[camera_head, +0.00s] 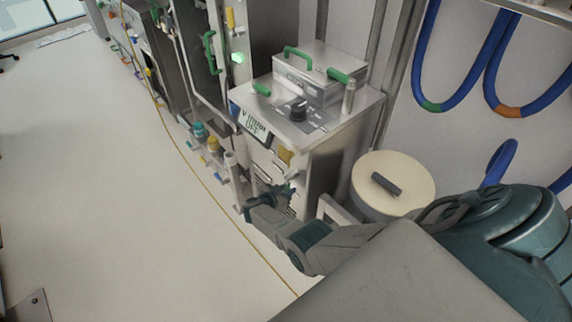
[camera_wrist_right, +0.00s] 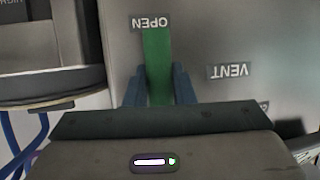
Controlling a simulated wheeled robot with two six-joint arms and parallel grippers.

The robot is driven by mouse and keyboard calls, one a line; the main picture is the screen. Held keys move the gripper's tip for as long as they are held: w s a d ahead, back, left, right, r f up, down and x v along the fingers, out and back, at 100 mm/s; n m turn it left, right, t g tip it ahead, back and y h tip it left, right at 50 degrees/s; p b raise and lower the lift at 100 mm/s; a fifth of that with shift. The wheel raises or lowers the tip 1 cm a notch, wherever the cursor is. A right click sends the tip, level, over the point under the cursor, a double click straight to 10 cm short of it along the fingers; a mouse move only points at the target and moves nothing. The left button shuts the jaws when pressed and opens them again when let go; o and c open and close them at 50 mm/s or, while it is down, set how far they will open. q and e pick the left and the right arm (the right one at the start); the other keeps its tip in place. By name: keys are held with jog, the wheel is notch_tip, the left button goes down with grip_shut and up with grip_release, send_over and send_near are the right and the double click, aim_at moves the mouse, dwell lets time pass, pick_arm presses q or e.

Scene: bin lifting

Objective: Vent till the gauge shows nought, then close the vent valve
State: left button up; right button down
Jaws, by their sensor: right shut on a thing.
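The vent valve shows in the right wrist view as a green lever (camera_wrist_right: 157,52) running toward an "OPEN" label (camera_wrist_right: 150,22). A "VENT" label (camera_wrist_right: 229,71) sits to its right on the grey panel; both labels are upside down. My right gripper (camera_wrist_right: 158,88) has its blue fingers on either side of the lever and is shut on it. In the head view, my right gripper (camera_head: 284,191) is at the lower front of the steel cabinet (camera_head: 325,165) and hides the lever. I cannot make out a gauge reading. My left gripper is out of view.
A display panel (camera_head: 253,127) with dark text, apparently ending in "OFF", is on the cabinet. A steel box (camera_head: 305,80) with green handles stands on top. A cream round lid (camera_head: 393,184) is to the right. Blue hoses (camera_head: 488,70) hang behind.

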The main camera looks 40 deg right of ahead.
jog(key=shift+s+f, duration=0.15)
jog(key=c, duration=1.2)
grip_release()
jog(key=shift+c, duration=0.2)
jog(key=shift+a+r, duration=0.25)
jog(key=p+v, duration=0.2)
jog(key=v, duration=0.8)
jog(key=shift+a+p, duration=0.25)
jog(key=shift+p, duration=0.05)
jog(key=shift+f, duration=0.1)
